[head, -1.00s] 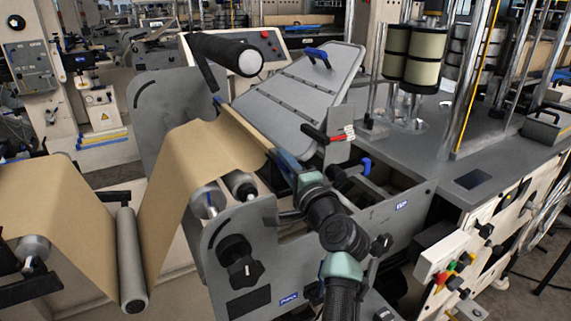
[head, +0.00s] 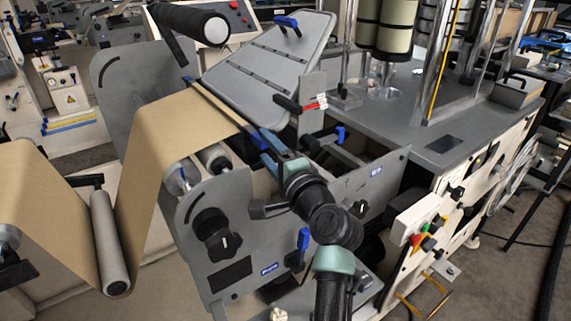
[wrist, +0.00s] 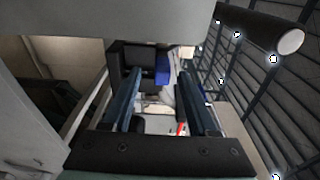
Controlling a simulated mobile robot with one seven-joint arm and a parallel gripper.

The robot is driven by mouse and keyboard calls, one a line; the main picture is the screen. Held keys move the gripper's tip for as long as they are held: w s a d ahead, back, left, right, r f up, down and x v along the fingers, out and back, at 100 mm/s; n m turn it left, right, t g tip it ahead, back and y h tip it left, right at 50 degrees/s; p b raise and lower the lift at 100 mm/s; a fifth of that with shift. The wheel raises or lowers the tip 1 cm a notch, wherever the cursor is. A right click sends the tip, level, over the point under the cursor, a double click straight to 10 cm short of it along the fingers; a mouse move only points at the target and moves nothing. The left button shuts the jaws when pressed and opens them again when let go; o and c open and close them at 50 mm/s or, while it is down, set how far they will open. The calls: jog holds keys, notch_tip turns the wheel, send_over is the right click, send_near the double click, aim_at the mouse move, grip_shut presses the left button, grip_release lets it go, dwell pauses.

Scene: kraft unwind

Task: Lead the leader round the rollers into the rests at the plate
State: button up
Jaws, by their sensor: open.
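The brown kraft web (head: 165,140) runs from the left under the low roller (head: 109,240), then up over two small rollers (head: 178,177) toward the sloping grey plate (head: 262,68). The leader, a thin bar at the web's end (head: 213,101), lies along the plate's lower edge. I cannot tell whether its ends sit in the rests. My gripper (head: 268,140) is just beyond the leader's near end. In the wrist view, its blue fingers (wrist: 163,98) are apart, with no leader clearly between them. A black block and a blue part (wrist: 163,68) show beyond the fingertips.
The near grey side plate (head: 235,215) with a black knob (head: 217,235) stands below my gripper.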

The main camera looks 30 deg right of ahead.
jog(key=s+a+r, duration=0.1)
jog(key=s, duration=0.8)
jog(key=a+r+n+t+p, duration=0.25)
jog(key=a+r+n, duration=0.35)
jog(key=r, duration=0.5)
jog(key=a+r+n+t+p, duration=0.1)
jog(key=a+r+n+p, duration=0.25)
jog(key=a+r, duration=0.6)
jog(key=s+a+r+n+t+p, duration=0.1)
jog(key=s+a+r+n+t, duration=0.1)
jog(key=r, duration=0.5)
jog(key=s+a+r+n+t+y+p, duration=0.1)
jog(key=s+a+r+n, duration=0.3)
jog(key=r, duration=0.4)
jog(key=s+a+r+n+t+p, duration=0.2)
jog(key=s+a+r+n+t, duration=0.1)
jog(key=s+r, duration=0.3)
notch_tip(320, 180, up, 2)
jog(key=shift+a+r+n+y, duration=0.2)
jog(key=shift+a+n+y, duration=0.2)
jog(key=shift+a, duration=0.5)
jog(key=shift+w, duration=0.1)
